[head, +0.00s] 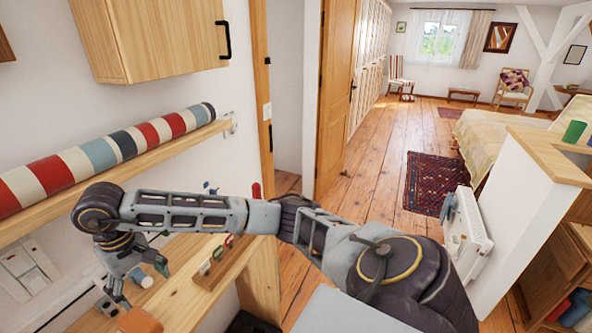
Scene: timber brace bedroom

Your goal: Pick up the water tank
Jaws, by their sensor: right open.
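My right gripper (138,284) is at the lower left of the head view, at the end of my arm that crosses the picture from the lower right. It points down over the wooden counter, with its fingers apart. A small white and blue object (146,281) shows beside the fingers; I cannot tell whether it touches them. I cannot make out for sure which thing is the water tank; the gripper and arm hide part of the counter. My left gripper is not in view.
A wooden shelf (120,172) with a striped roll (75,165) runs above the counter, under a wooden cabinet (150,40). A wooden tray (222,268) with small items lies right of the gripper. A white radiator (468,240) stands at right.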

